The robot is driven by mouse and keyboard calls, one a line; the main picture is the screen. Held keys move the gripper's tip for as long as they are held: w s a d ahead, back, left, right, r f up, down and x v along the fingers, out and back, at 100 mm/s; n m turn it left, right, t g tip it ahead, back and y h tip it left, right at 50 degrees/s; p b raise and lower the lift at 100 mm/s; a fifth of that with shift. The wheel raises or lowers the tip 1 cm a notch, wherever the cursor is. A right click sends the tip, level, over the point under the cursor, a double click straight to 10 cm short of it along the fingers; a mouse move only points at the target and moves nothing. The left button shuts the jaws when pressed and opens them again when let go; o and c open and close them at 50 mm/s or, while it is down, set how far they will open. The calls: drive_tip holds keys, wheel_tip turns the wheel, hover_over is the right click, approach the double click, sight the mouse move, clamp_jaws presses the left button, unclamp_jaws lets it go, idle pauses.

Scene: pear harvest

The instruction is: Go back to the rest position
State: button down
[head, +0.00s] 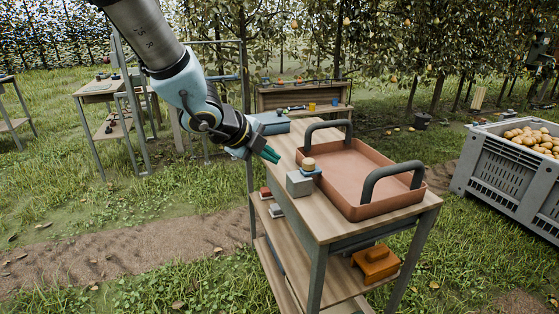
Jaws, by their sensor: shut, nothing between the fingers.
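My gripper (271,155) shows in the head view at the end of my arm, which reaches down from the upper left. Its green fingers are together with nothing between them. It is in the air near the left edge of the wooden cart (310,220), above and to the left of a small grey block (299,184). A small round tan-topped piece on a blue base (309,166) stands by that block. My gripper appears apart from both.
An empty pink tray with dark handles (345,172) takes up most of the cart top. An orange box (375,262) sits on the lower shelf. A grey crate of pears (510,165) stands at right. Workbenches (100,90) stand at back left. Grass is open at left.

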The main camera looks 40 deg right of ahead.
drive_tip(key=shift+a+r, duration=0.25)
drive_tip(key=shift+a, duration=0.05)
idle(0.4)
